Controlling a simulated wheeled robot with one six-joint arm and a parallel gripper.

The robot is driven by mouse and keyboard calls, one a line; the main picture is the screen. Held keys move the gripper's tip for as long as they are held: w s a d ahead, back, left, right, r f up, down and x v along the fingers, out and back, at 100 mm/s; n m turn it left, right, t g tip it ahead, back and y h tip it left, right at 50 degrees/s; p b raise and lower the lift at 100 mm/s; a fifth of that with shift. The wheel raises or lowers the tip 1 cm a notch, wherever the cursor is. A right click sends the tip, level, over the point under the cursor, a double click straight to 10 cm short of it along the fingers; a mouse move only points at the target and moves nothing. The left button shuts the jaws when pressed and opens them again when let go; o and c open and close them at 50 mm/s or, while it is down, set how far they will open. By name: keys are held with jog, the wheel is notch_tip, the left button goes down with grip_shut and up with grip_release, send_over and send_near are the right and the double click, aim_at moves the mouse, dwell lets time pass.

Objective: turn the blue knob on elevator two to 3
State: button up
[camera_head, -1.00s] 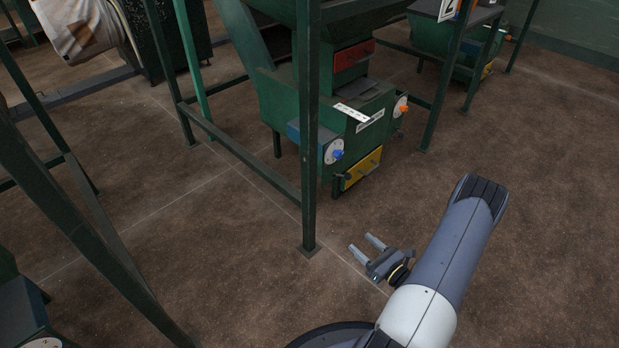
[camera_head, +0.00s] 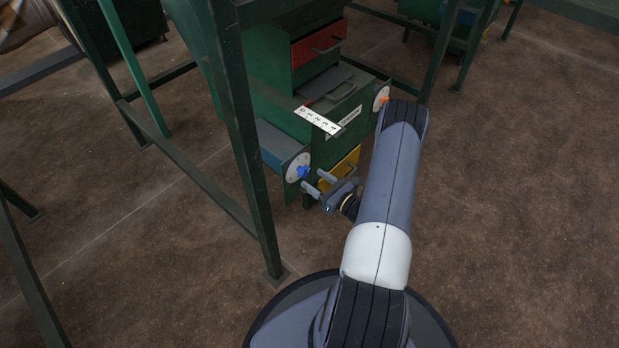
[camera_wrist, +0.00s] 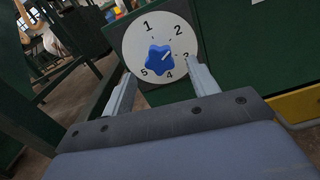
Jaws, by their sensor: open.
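The blue knob (camera_head: 303,172) sits on a round white dial on the lower left of the green machine. In the wrist view the blue knob (camera_wrist: 157,60) is centred on the dial (camera_wrist: 135,42), which is numbered 1 to 5. A small pale mark on the knob slants toward the upper right, seemingly between 2 and 3. My gripper (camera_head: 316,182) is open and empty just in front of the knob. In the wrist view my gripper (camera_wrist: 161,69) has one finger on each side below the knob; the right finger partly covers the 3. Contact is not visible.
An orange knob (camera_head: 384,99) is on the machine's right, close to my arm. A yellow drawer (camera_head: 340,170) lies beside the dial and a red drawer (camera_head: 318,45) higher up. A green frame post (camera_head: 243,140) stands left of the dial. Open floor (camera_head: 520,200) lies to the right.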

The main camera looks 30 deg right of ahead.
aim_at(306, 174)
jog(key=shift+x, duration=1.6)
jog(key=shift+c, duration=0.6)
jog(key=c, duration=0.9)
jog(key=shift+o, duration=0.2)
jog(key=shift+m+b, duration=0.3)
jog(key=m, duration=0.5)
jog(key=shift+m+b, duration=0.3)
jog(key=m, duration=0.5)
jog(key=shift+m, duration=0.4)
